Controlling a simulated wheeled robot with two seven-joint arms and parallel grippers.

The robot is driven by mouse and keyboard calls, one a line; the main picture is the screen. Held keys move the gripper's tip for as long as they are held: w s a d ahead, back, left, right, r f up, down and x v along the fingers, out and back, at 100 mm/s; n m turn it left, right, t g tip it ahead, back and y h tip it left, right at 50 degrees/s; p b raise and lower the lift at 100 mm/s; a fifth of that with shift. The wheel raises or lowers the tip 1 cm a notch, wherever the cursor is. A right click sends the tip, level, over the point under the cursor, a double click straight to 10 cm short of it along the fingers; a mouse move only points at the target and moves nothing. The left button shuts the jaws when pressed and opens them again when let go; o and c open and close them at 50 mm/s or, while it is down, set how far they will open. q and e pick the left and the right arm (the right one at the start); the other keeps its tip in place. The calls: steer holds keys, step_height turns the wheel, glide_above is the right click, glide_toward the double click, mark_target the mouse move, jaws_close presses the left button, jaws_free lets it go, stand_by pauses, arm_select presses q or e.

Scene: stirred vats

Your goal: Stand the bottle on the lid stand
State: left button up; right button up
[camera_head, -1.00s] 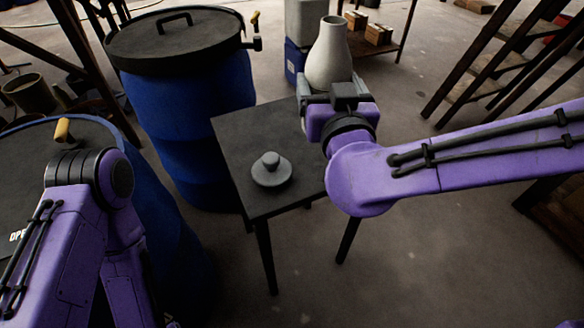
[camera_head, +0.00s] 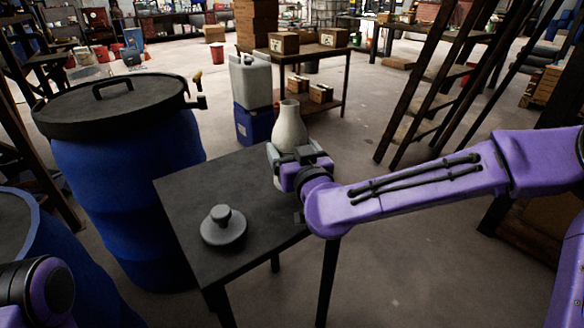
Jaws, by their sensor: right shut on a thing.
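The bottle (camera_head: 290,128) is pale grey-white with a narrow neck and wide body, and it looks upright. My right gripper (camera_head: 283,165) is shut on it at the far right corner of the dark table. The gripper hides part of the bottle, and I cannot tell whether its base touches the table top. A grey round lid with a knob (camera_head: 223,226) lies on the left front part of the table. No separate lid stand can be made out for sure; the dark square table (camera_head: 190,190) may be it. My left arm shows at the lower left, but its gripper is out of view.
A blue vat with a dark lid (camera_head: 125,165) stands left of the table. Another blue vat (camera_head: 60,265) is at the lower left. Stacked containers (camera_head: 252,85) and a bench with boxes (camera_head: 345,75) stand behind. A wooden ladder-like rack (camera_head: 430,85) is at right.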

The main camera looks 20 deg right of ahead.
arm_select(q)
steer(key=shift+f+b, duration=0.35)
steer(key=shift+f, duration=0.25)
arm_select(e)
step_height(320, 180, down, 3)
steer(key=shift+w+f, duration=0.1)
steer(key=shift+f, duration=0.1)
steer(key=shift+f, duration=0.1)
steer(key=o, duration=1.4)
